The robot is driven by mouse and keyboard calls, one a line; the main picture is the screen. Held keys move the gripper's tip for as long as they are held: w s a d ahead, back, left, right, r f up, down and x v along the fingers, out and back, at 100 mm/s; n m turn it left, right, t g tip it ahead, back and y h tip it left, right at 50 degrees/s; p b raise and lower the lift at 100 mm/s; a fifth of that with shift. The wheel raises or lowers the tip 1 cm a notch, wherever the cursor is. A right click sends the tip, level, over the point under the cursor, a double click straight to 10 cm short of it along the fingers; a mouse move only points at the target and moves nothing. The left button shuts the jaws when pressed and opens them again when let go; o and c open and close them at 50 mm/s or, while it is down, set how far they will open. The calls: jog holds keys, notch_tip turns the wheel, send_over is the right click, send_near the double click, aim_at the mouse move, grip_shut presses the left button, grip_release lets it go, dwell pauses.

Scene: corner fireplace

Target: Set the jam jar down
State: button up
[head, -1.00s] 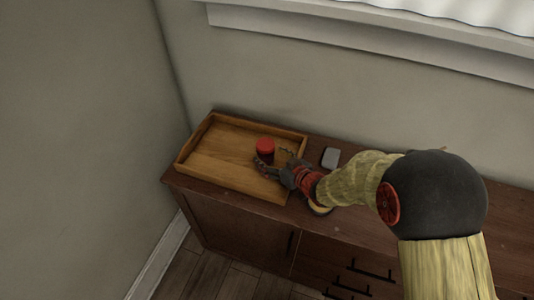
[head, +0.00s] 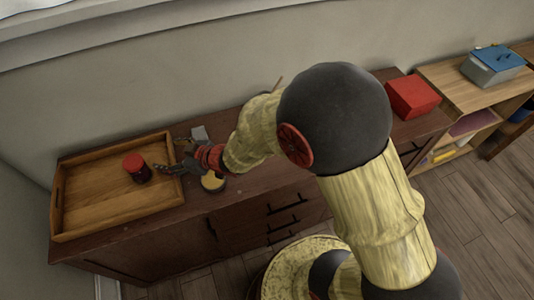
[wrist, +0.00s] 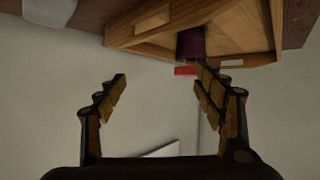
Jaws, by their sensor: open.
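The jam jar (head: 139,173), dark red with a bright red lid, stands upright in the wooden tray (head: 75,207), near the tray's right side. My gripper (head: 160,170) is just right of the jar, over the tray's right edge, with its fingers pointing at the jar. In the wrist view, which is upside down, my gripper (wrist: 161,78) has its two fingers spread wide with nothing between them. The jar (wrist: 191,44) shows there beyond the right-hand finger, its base on the tray (wrist: 243,30) and its lid downward in the picture.
The tray lies on the left end of a dark wood cabinet (head: 150,228). A small grey object (head: 199,133) lies behind my wrist, and a round yellowish-topped item (head: 213,182) sits in front. A red box (head: 413,97) is far right. The tray's left part is clear.

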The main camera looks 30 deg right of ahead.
jog(key=s+d+r+m+h, duration=0.2)
jog(key=d+r+m+h, duration=0.15)
jog(key=d+r, duration=0.45)
jog(key=s+d+r+m+h, duration=0.15)
jog(key=d+r+h, duration=0.35)
jog(key=d, duration=0.6)
jog(key=s+d+r+m+g, duration=0.2)
jog(key=s, duration=0.9)
jog(key=s+d+r+m+g, duration=0.2)
jog(key=s+d+r, duration=0.1)
jog(key=s, duration=0.9)
jog(key=shift+d+r, duration=0.15)
jog(key=shift+r, duration=0.2)
jog(key=shift+d, duration=0.1)
